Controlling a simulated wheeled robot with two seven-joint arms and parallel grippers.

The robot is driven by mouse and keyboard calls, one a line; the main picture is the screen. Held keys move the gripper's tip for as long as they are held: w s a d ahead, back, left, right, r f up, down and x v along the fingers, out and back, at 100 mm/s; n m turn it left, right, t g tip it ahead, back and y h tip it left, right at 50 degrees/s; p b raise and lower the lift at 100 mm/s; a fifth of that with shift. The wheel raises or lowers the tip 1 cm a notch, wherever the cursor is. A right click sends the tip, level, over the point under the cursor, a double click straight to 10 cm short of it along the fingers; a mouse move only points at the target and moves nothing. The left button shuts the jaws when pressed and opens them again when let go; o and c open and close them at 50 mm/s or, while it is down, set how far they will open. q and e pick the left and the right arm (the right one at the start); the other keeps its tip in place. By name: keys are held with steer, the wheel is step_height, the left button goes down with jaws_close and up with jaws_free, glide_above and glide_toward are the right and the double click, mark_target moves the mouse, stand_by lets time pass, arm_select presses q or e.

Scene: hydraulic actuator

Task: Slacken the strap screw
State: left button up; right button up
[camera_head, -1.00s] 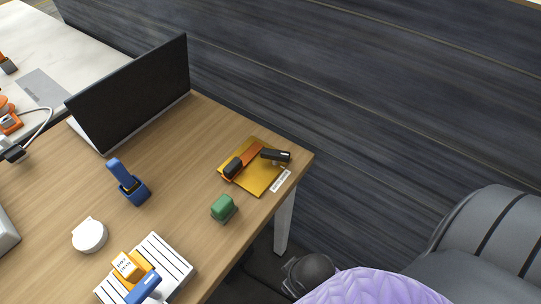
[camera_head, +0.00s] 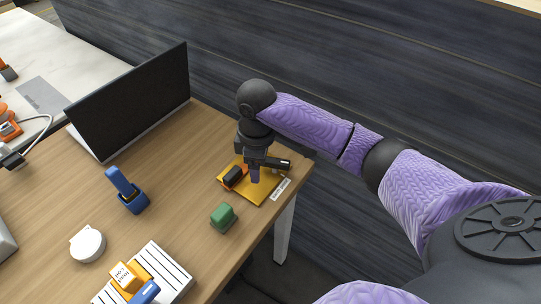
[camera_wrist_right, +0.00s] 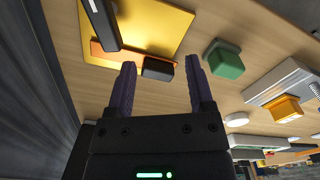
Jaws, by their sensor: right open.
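A yellow plate (camera_head: 268,187) lies near the table's right corner. On it are an orange strap (camera_wrist_right: 103,50), a black block (camera_head: 235,177) and a dark lever-like bar (camera_head: 281,164) with a white mark. I cannot tell which part is the strap screw. My right gripper (camera_head: 256,174) points down over the plate, between the block and the bar, and covers part of the strap. In the right wrist view its two purple fingers (camera_wrist_right: 160,62) are apart with nothing held; the black block (camera_wrist_right: 158,69) appears between their tips. I cannot tell whether they touch it. My left gripper is out of view.
A green block (camera_head: 223,217) stands in front of the plate. A laptop-like screen (camera_head: 130,100), a blue device (camera_head: 128,192), a white round piece (camera_head: 88,245) and a white slatted base (camera_head: 168,274) with orange and blue parts are farther left. The table edge (camera_head: 262,238) is close on the right.

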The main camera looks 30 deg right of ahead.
mark_target(271, 160)
steer(key=shift+m, duration=0.4)
steer(key=w+d+r, duration=0.2)
steer(key=d+r, duration=0.1)
steer(key=w+d+r, duration=0.1)
steer(key=d, duration=0.1)
steer(key=shift+r, duration=0.4)
step_height(271, 160, down, 6)
steer(key=b, duration=0.3)
steer(key=shift+f, duration=0.1)
steer(key=shift+f+b, duration=0.6)
steer(key=shift+f, duration=0.95)
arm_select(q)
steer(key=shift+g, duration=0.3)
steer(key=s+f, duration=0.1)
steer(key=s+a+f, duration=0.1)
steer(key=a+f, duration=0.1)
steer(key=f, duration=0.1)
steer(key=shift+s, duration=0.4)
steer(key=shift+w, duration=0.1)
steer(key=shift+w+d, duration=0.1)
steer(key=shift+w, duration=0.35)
arm_select(e)
jaws_close()
